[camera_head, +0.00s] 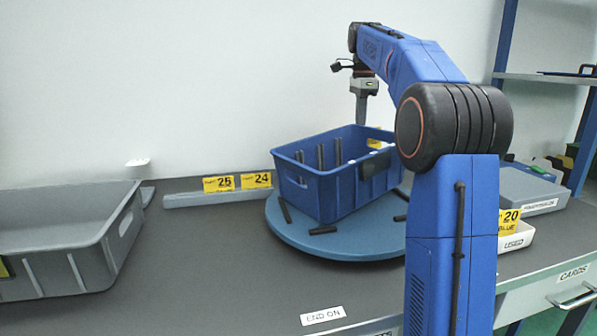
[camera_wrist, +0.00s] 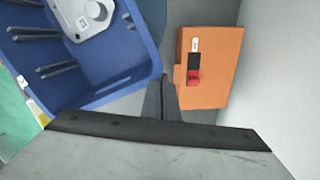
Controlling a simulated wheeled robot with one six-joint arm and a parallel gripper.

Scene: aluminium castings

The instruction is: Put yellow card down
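Several yellow cards show in the head view. Card 25 (camera_head: 218,184) and card 24 (camera_head: 256,180) stand upright side by side on a grey rail (camera_head: 185,199). Card 20 (camera_head: 509,218) stands at a white tray on the right. A small yellow patch (camera_head: 376,143) shows at the blue crate's far side; I cannot tell whether it is a card. My gripper (camera_head: 361,117) points down behind the crate (camera_head: 335,197). In the wrist view its fingers (camera_wrist: 161,82) look shut together beside the crate's rim (camera_wrist: 120,92), with no yellow card visible between them.
The crate sits on a round blue turntable (camera_head: 335,246) with dark bars in and around it. An orange box with a red switch (camera_wrist: 222,62) lies close right of my fingers, near the wall. A grey bin (camera_head: 60,240) stands left.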

